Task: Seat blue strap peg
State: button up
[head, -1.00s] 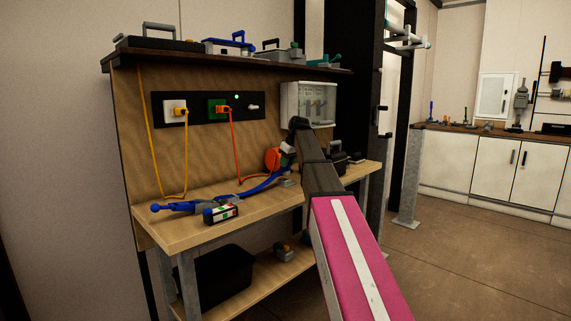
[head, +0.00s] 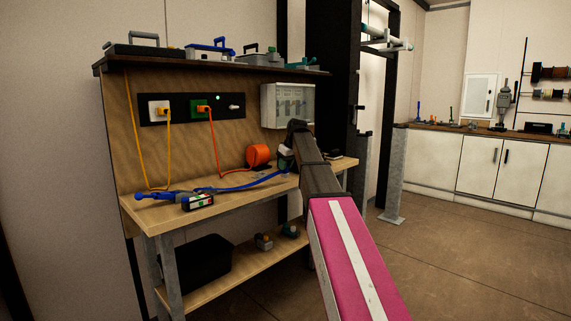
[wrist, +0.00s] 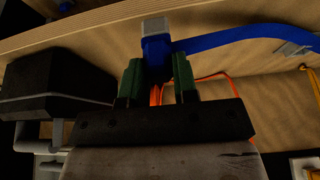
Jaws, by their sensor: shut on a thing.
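In the wrist view, my gripper (wrist: 157,80) has its two green fingers closed on a blue strap peg (wrist: 156,45), a blocky blue end. The blue strap (wrist: 240,40) runs from it to the right. In the head view, the strap (head: 245,184) stretches along the workbench from a blue ratchet-like part (head: 165,195) at the left toward my gripper. My arm largely hides the gripper and the peg in the head view. I cannot make out the peg's seat.
The workbench (head: 140,214) carries a small labelled block (head: 198,202) and an orange reel (head: 258,155). Orange and yellow cables hang from the wall panel. In the wrist view, a dark box (wrist: 60,85) is left of my fingers.

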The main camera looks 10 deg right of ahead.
jog(key=s+f+m+h, duration=0.1)
jog(key=s+f+m, duration=0.1)
jog(key=s+f, duration=0.4)
jog(key=s+f+m, duration=0.2)
jog(key=s+f, duration=0.4)
jog(key=f, duration=0.4)
jog(key=s+f+m+h, duration=0.1)
jog(key=s+f+m, duration=0.2)
jog(key=s+f, duration=0.3)
jog(key=shift+a+f+t+h, duration=0.15)
jog(key=shift+f+t, duration=0.05)
jog(key=shift+f, duration=0.35)
jog(key=shift+a+f+t+h, duration=0.1)
jog(key=shift+f+t+h, duration=0.1)
jog(key=shift+f, duration=0.3)
jog(key=shift+a, duration=0.1)
